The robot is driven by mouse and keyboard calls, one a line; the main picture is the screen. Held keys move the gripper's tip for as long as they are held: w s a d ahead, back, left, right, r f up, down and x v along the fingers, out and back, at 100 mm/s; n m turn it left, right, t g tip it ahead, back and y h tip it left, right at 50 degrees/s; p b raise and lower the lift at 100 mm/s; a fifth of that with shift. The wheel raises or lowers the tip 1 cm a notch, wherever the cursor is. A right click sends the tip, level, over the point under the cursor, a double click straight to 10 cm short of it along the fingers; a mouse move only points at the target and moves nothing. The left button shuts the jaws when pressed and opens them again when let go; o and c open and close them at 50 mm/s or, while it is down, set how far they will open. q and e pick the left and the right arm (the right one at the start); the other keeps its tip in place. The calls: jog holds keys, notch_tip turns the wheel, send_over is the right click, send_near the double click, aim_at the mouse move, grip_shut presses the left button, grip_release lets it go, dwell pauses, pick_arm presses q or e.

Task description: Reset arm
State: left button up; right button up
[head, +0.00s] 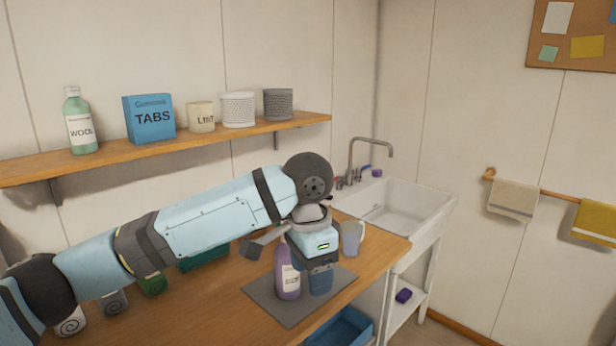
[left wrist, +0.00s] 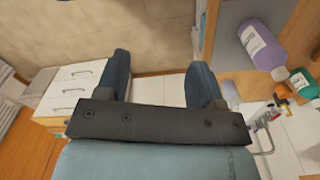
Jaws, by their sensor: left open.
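My left arm comes in from the left above the wooden counter, and its gripper (head: 320,281) hangs over or beside the grey mat (head: 262,296). In the left wrist view its two dark blue fingers (left wrist: 160,78) stand wide apart, with nothing between them. A purple bottle (head: 287,272) with a white label stands upright on the mat, just left of the gripper in the head view. It also shows at the upper right of the left wrist view (left wrist: 262,42), outside the fingers. I cannot tell the exact gap between gripper and bottle. My right gripper does not show.
A pale mug (head: 352,238) stands behind the gripper, near the white sink (head: 425,212) with its tap. Several jars, including a green one (head: 153,285), stand under my arm. A blue bin (head: 345,329) is below the counter. A wall shelf (head: 225,138) holds containers.

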pick_arm(q)
jog(key=s+d+f+n+t+h, duration=0.15)
jog(key=f+h, duration=0.25)
jog(key=f, duration=0.5)
jog(key=s+d+f+n+h, duration=0.1)
jog(key=d+f+h, duration=0.2)
jog(key=f, duration=0.5)
jog(key=s+a+f+n+t+h, duration=0.1)
jog(key=s+a+f+n+t, duration=0.15)
jog(key=f, duration=0.35)
jog(key=s+a+f+n+t, duration=0.2)
jog(key=a+f+t, duration=0.15)
jog(key=f, duration=0.35)
jog(key=s+a+f+n+t+y, duration=0.2)
jog(key=s+a+f+y, duration=0.1)
jog(key=s+a+f, duration=0.45)
jog(key=s+a+f+n+t+y, duration=0.15)
jog(key=s+a+f, duration=0.25)
jog(key=s+a, duration=0.55)
notch_tip(320, 180, up, 8)
jog(key=a+p, duration=0.1)
jog(key=p, duration=0.8)
jog(key=shift+a+r+y, duration=0.15)
jog(key=shift+a+y, duration=0.15)
jog(key=shift+y, duration=0.05)
